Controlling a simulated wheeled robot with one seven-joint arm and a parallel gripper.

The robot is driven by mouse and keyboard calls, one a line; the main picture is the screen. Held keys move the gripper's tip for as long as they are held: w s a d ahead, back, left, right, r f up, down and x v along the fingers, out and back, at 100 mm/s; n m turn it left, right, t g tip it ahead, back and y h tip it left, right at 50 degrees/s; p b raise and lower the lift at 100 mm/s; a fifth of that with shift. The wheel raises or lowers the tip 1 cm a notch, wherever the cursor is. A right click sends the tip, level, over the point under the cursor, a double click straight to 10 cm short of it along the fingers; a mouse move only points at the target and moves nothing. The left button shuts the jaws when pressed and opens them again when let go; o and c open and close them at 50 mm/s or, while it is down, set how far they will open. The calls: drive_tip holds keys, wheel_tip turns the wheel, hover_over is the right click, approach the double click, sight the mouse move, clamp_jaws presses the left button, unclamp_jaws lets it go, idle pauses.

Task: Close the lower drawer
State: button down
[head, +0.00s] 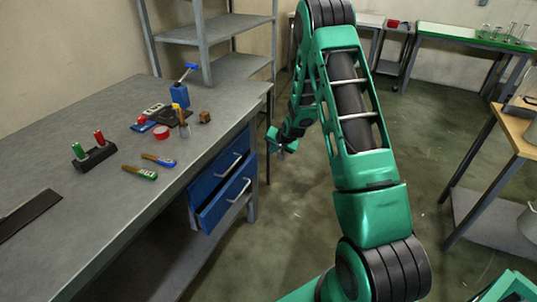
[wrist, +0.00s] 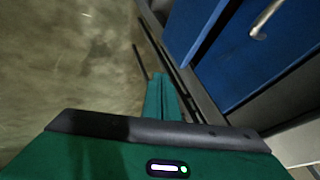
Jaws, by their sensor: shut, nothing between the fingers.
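The lower drawer (head: 226,197) has a blue front with a pale bar handle, under the grey workbench in the head view. It stands out from the cabinet, partly open. The blue upper drawer (head: 213,172) above it sits further back. My gripper (head: 283,145) is to the right of the drawers, beyond the bench's far corner and apart from them. In the wrist view my gripper (wrist: 162,95) is shut and empty, with the floor beyond it. A blue drawer front (wrist: 255,45) with a metal handle shows at the upper right there; I cannot tell which drawer it is.
The workbench (head: 110,215) holds tools, a blue container and small items. A grey shelf (head: 215,28) stands behind it. The floor (head: 290,225) in front of the drawers is clear. A wooden-topped table (head: 517,130) stands at the right.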

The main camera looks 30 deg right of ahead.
drive_tip(key=shift+v, duration=1.05)
drive_tip(key=c, duration=2.3)
unclamp_jaws()
drive_tip(key=shift+s+r, duration=0.1)
drive_tip(key=shift+r, duration=0.1)
drive_tip(key=shift+o, duration=0.9)
drive_tip(key=shift+s+a+f, duration=0.15)
drive_tip(key=n+t+h, duration=0.6)
drive_tip(key=n+h, duration=0.2)
drive_tip(key=n, duration=1.9)
approach(241, 194)
drive_tip(key=w, duration=0.1)
drive_tip(key=shift+g, duration=0.3)
drive_tip(key=x, duration=1.1)
drive_tip(key=shift+s+d, duration=0.1)
drive_tip(key=shift+d, duration=0.1)
